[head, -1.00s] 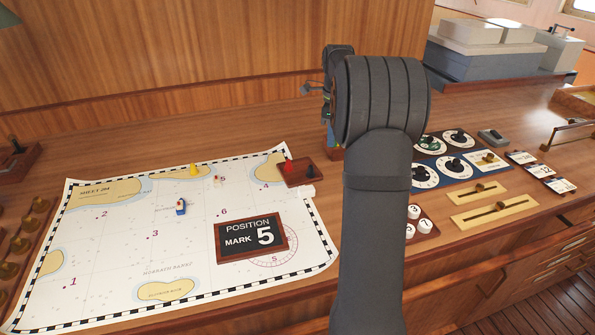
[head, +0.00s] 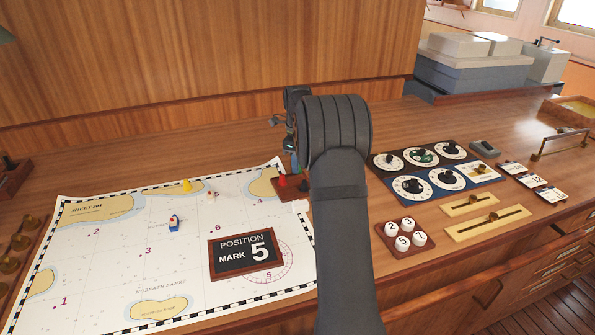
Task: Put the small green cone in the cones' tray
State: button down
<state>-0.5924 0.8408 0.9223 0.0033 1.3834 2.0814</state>
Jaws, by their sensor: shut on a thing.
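My gripper (head: 290,165) hangs over the back of the cones' tray, with its fingers partly hidden by my own arm. It is shut, and the thing in it cannot be made out. No small green cone shows clearly anywhere else in view. The small brown-red tray (head: 279,195) lies at the chart's right edge, partly hidden by my arm. A red cone (head: 282,181) stands at its left side, and a small dark piece (head: 303,184) is to the right of it. A yellow cone (head: 187,186) stands on the chart's far part.
The chart (head: 110,255) bears a blue toy boat (head: 174,224), a small pale piece (head: 210,195) and a "Position Mark 5" plaque (head: 248,255). Right of my arm are numbered white pieces (head: 403,237), dial panels (head: 440,174) and brass sliders (head: 486,224).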

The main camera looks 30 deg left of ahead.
jog(key=shift+f, duration=1.5)
jog(key=shift+f, duration=0.1)
jog(key=c, duration=1.5)
grip_release()
jog(key=shift+c, duration=0.2)
notch_tip(320, 180, up, 12)
jog(key=shift+r, duration=0.15)
jog(key=shift+f, duration=4.1)
